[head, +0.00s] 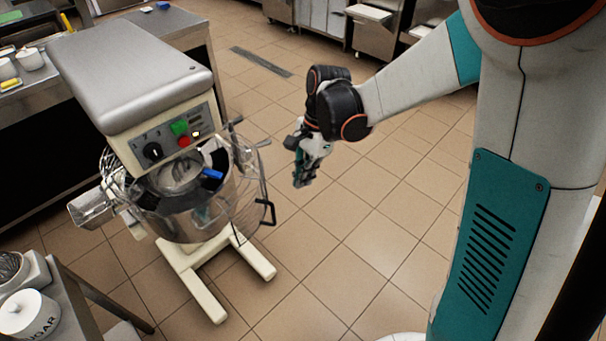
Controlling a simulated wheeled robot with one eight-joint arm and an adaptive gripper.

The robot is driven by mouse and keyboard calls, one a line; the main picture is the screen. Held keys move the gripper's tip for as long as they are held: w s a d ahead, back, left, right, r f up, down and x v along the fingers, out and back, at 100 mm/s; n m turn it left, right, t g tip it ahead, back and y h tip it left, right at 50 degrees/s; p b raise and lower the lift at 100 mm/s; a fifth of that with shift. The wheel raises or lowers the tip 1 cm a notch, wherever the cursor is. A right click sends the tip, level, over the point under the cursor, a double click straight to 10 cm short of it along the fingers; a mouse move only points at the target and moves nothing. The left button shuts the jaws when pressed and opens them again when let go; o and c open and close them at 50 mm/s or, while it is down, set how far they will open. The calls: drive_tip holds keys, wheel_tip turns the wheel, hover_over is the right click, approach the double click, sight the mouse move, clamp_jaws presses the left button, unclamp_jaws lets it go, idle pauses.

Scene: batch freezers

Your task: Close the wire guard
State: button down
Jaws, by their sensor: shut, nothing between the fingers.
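The floor mixer (140,110) stands left of centre with its steel bowl (195,215) under the head. The wire guard (250,190) is swung out to the bowl's right side, leaving the bowl's front uncovered. A black handle (267,212) sits on the guard's outer edge. More wire bars (108,175) show at the bowl's left. My gripper (303,181) hangs to the right of the guard, pointing down, shut and empty. It is apart from the guard and its handle in the picture.
A side table with a sugar jar (29,314) is at the lower left. A counter (60,85) runs behind the mixer. The mixer's cream base legs (192,285) reach forward along the floor. Tiled floor (350,260) is clear to the right.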

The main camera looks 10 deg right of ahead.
sight(238, 219)
drive_tip(key=s+a+f+b, duration=0.2)
drive_tip(key=a+f, duration=0.3)
drive_tip(key=f, duration=0.1)
drive_tip(key=shift+s+f+b, duration=0.15)
drive_tip(key=shift+f+b, duration=0.1)
drive_tip(key=shift+b, duration=0.05)
drive_tip(key=shift+a, duration=0.15)
drive_tip(key=s+a+m, duration=0.1)
drive_tip(key=a, duration=0.3)
drive_tip(key=a+m, duration=0.2)
drive_tip(key=a, duration=0.2)
drive_tip(key=s+a+m+t, duration=0.1)
drive_tip(key=a, duration=0.3)
drive_tip(key=shift+s+a+m+b, duration=0.1)
drive_tip(key=shift+s+m+b, duration=0.2)
drive_tip(key=shift+s+b, duration=0.05)
drive_tip(key=w+a+m, duration=0.2)
drive_tip(key=a, duration=0.9)
drive_tip(key=shift+w+a+t, duration=0.25)
drive_tip(key=shift+w+t, duration=0.05)
drive_tip(key=shift+w, duration=0.05)
drive_tip(key=shift+r, duration=0.1)
